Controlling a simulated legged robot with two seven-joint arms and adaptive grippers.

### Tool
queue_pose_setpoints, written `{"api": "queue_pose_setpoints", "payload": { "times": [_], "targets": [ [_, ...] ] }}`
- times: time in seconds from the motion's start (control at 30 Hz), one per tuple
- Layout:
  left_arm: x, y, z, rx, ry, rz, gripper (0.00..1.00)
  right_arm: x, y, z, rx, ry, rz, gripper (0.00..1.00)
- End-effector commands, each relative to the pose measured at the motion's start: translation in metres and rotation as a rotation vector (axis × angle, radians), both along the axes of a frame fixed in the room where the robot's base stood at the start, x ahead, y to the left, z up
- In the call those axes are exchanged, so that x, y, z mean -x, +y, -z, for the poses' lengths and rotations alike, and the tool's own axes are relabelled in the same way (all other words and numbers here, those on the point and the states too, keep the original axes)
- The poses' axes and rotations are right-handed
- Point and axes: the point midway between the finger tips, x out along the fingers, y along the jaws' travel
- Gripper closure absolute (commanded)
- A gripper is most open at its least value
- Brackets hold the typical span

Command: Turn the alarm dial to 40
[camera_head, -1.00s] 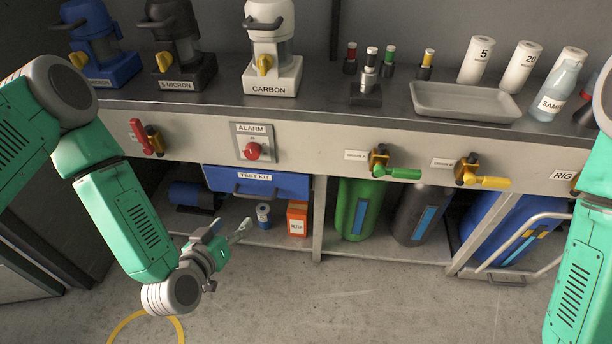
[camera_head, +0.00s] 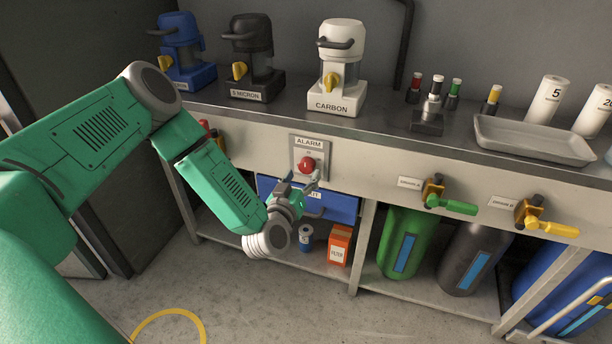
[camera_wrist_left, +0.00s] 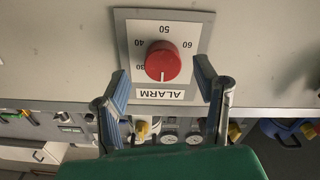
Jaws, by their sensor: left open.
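The alarm dial (camera_head: 306,165) is a round red knob on a grey plate labelled ALARM (camera_head: 309,143), on the bench front. In the left wrist view the dial (camera_wrist_left: 162,62) appears upside down, with 30, 40, 50 and 60 around it. A white mark on the knob lies on the side toward the ALARM label, away from the numbers. My left gripper (camera_head: 303,181) is open and empty just below and in front of the dial. In the left wrist view its fingers (camera_wrist_left: 163,76) spread on either side of the knob, apart from it. My right gripper is out of view.
A blue test kit drawer (camera_head: 337,202) sits under the dial, partly behind my left gripper. A red valve handle (camera_head: 205,127) is left of the dial. Green (camera_head: 452,206) and yellow (camera_head: 553,227) valve handles stick out to the right. The white carbon filter (camera_head: 341,75) stands above.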

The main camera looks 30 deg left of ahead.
Motion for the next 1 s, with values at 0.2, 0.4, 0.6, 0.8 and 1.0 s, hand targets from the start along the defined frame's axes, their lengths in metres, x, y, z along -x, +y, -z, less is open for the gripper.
{"api": "queue_pose_setpoints", "payload": {
  "times": [0.2,0.4,0.6,0.8,1.0],
  "targets": [
    [-0.022,0.007,0.001,0.001,-0.001,-0.002,0.44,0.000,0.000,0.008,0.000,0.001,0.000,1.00],
    [-0.026,0.008,0.000,0.002,0.001,-0.001,0.44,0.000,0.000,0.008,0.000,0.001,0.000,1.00],
    [-0.026,0.007,0.000,0.001,0.001,-0.001,0.62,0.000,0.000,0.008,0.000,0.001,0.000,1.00],
    [-0.026,0.007,0.000,0.001,0.001,-0.001,0.94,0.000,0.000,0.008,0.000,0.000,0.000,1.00],
    [-0.026,0.007,0.000,-0.016,0.005,0.000,0.94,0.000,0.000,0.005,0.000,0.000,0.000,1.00]
  ]
}}
